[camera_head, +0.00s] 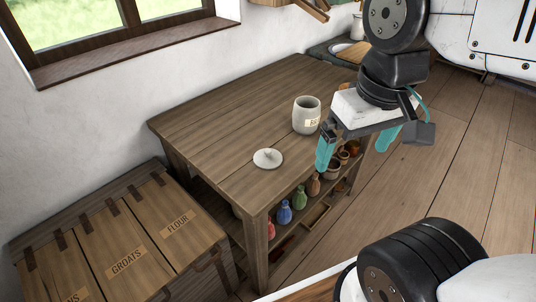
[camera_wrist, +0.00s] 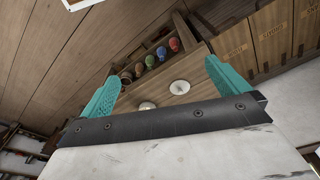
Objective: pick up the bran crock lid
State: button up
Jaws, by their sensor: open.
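The pale round lid (camera_head: 268,158) with a small knob lies flat on the wooden table near its front edge, and shows in the wrist view (camera_wrist: 180,87) between my fingers. The pale grey crock (camera_head: 306,113), with a small label, stands upright behind and right of the lid; its top appears open. In the wrist view, a pale round shape (camera_wrist: 147,106), likely the crock, is partly hidden by my gripper's bar. My gripper (camera_head: 352,160) has teal fingers spread apart with nothing between them. It is to the right of the lid and crock in the head view, apart from both.
The table (camera_head: 215,125) is otherwise mostly bare. Coloured bottles (camera_head: 284,212) and small pots (camera_head: 333,170) sit on the shelf below. Wooden bins marked GROATS and FLOUR (camera_head: 165,240) stand to the left. A window sill (camera_head: 130,55) is above, with open floor (camera_head: 450,150) at right.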

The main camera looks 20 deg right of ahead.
aim_at(267, 159)
jog(key=z, duration=1.35)
jog(key=i, duration=0.4)
jog(key=u, duration=1.55)
